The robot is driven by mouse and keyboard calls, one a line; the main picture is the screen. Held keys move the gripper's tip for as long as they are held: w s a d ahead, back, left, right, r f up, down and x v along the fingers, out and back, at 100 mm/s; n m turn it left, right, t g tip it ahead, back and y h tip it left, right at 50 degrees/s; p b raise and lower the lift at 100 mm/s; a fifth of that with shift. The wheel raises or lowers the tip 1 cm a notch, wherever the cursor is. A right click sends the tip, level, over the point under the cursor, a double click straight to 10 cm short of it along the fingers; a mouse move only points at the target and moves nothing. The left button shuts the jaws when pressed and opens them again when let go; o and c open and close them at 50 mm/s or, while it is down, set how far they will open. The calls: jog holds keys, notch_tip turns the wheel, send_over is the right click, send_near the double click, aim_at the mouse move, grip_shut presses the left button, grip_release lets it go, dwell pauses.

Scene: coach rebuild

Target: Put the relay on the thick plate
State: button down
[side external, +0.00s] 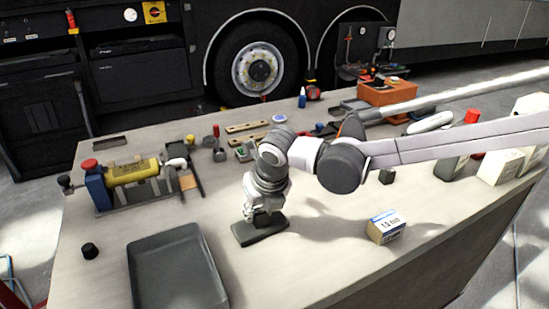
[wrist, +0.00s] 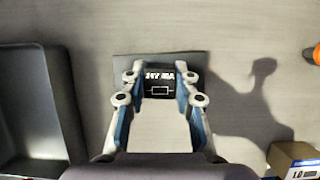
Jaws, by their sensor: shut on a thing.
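The relay (wrist: 159,80), a small black block with white lettering on its face, is between the fingers of my gripper (wrist: 159,92) in the wrist view. My gripper is shut on it. The thick plate (wrist: 127,64) is a dark square slab directly behind and below the relay. In the side external view my gripper (side external: 262,216) points down over the thick plate (side external: 256,237), which lies flat on the table. The relay is mostly hidden there by the fingers. I cannot tell whether it touches the plate or hangs just above it.
A grey tray (side external: 172,236) lies left of the plate, also in the wrist view (wrist: 68,120). A small box (side external: 386,226) stands to the right. A yellow cylinder assembly (side external: 130,172) and several tools lie farther back. Bare table surrounds the plate.

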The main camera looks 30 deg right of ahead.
jog(key=shift+f, duration=0.1)
jog(key=c, duration=1)
grip_release()
